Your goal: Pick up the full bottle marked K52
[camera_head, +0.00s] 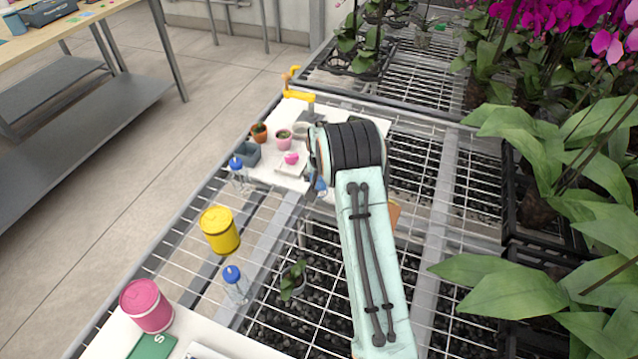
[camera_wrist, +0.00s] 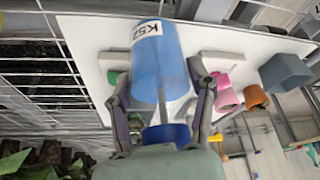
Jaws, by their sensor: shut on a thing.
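The bottle marked K52 (camera_wrist: 158,62) is in the wrist view, with blue liquid filling its visible body, a white K52 label and a blue cap. My gripper (camera_wrist: 160,82) is shut on it, one finger on each side, with the cap near the palm. In the head view my arm hides the gripper and most of the bottle; a small blue part (camera_head: 320,186) shows beside the arm. Two other blue-capped bottles, a farther one (camera_head: 238,172) and a nearer one (camera_head: 234,284), look clear and stand on the wire bench.
A yellow tin (camera_head: 220,231) and a pink tin (camera_head: 147,306) stand at the bench's left edge. A white board (camera_head: 275,174) beyond holds small pots and a grey box (camera_head: 246,153). A small plant (camera_head: 293,279) is near my arm. Orchids crowd the right.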

